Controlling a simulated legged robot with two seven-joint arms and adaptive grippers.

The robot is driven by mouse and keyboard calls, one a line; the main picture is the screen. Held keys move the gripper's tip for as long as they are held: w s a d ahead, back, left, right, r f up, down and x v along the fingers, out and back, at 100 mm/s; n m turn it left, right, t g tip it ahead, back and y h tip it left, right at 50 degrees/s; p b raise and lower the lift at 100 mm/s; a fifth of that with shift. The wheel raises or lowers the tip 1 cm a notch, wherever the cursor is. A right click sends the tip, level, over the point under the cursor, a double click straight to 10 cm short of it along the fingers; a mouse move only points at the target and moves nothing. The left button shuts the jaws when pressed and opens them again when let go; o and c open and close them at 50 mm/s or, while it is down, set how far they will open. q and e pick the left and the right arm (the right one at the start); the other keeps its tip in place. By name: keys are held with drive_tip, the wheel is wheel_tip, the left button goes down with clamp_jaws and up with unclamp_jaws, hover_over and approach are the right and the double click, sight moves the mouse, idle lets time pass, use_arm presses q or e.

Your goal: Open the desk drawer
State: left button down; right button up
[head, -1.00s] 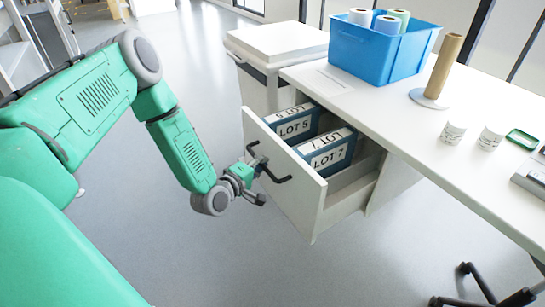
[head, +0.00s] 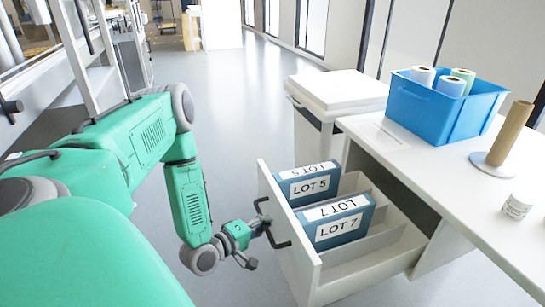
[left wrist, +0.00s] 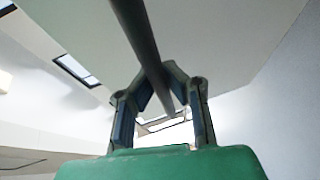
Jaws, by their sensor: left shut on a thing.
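The desk drawer (head: 292,240) is pulled well out of the white desk (head: 412,165). Two blue boxes, labelled LOT 5 (head: 308,187) and LOT 7 (head: 338,228), stand inside it. A dark bar handle (head: 279,240) sits on its front. My left gripper (head: 258,228) is at the drawer front, shut on the handle. In the left wrist view the handle (left wrist: 140,35) runs as a dark bar between the fingers (left wrist: 162,98). My right gripper is not in view.
A blue bin (head: 445,110) with paper rolls, a brown tube on a stand (head: 511,135) and a white cup (head: 516,207) stand on the desktop. A white cabinet (head: 335,95) is beside the desk. The grey floor left of the drawer is clear.

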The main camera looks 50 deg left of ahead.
use_arm(q)
drive_tip(key=shift+s+f, duration=0.25)
drive_tip(key=shift+s, duration=0.05)
drive_tip(key=c, duration=1.6)
unclamp_jaws()
drive_tip(key=shift+o, duration=0.2)
drive_tip(key=shift+w, duration=0.15)
drive_tip(key=shift+r, duration=0.1)
drive_tip(key=s+r, duration=0.2)
drive_tip(key=s, duration=0.9)
drive_tip(key=shift+s, duration=0.4)
